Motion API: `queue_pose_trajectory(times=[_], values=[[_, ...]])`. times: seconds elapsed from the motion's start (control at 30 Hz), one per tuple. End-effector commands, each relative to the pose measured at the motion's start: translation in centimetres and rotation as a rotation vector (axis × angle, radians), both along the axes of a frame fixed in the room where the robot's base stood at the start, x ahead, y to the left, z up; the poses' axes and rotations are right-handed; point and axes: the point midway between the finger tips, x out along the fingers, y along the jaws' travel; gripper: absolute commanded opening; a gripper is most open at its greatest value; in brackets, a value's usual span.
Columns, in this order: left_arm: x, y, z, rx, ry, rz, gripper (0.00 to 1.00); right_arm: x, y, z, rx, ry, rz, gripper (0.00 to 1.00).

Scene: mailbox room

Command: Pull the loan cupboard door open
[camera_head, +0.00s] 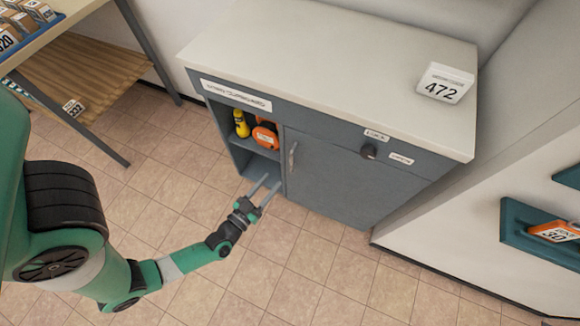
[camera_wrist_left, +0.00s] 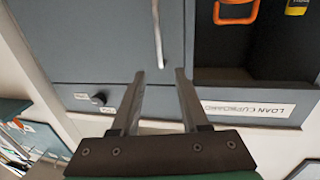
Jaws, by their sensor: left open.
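The loan cupboard (camera_head: 350,120) is a grey cabinet with a pale top. Its door (camera_head: 345,180) looks closed, with an upright metal handle (camera_head: 292,158) near its left edge. In the left wrist view, which is upside down, the handle (camera_wrist_left: 157,35) lies just beyond my fingertips, in line with the gap between them. My left gripper (camera_head: 270,182) is open and empty, in front of the cupboard, low by the handle; it also shows in the left wrist view (camera_wrist_left: 159,74). No contact with the handle shows. My right gripper is out of view.
Left of the door, an open compartment holds a yellow item (camera_head: 241,124) and an orange one (camera_head: 265,136). A dark knob (camera_head: 368,151) sits above the door between two small labels. The tiled floor (camera_head: 290,270) in front is clear.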

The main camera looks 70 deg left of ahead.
Motion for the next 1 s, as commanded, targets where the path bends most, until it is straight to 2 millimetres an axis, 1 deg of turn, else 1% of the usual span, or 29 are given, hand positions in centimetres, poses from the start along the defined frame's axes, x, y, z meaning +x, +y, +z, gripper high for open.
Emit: queue_pose_trajectory(times=[0.03, 0.17, 0.27, 0.37, 0.5, 0.7, 0.83, 1.0], values=[[0.1, 0.1, -0.4, 0.001, -0.003, 0.003, 0.45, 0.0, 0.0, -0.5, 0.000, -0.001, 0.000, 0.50], [0.2, 0.2, 0.0, 0.001, -0.004, 0.003, 0.45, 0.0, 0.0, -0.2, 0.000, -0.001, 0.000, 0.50], [0.8, 0.5, -0.1, 0.001, -0.009, 0.004, 0.45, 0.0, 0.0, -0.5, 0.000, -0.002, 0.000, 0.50], [2.0, 1.3, -0.2, 0.002, -0.011, 0.006, 0.45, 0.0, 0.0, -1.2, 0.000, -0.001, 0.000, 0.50], [4.6, 3.1, -0.3, 0.003, -0.012, 0.006, 0.45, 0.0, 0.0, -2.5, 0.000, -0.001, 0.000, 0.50], [8.1, 5.4, -0.2, 0.004, -0.009, 0.003, 0.45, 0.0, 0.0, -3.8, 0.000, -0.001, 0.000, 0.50], [9.4, 6.3, -0.1, 0.002, -0.008, 0.003, 0.45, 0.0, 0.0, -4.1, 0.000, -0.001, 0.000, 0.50], [9.9, 6.6, 0.0, 0.000, -0.006, 0.001, 0.45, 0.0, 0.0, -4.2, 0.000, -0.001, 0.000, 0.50]])
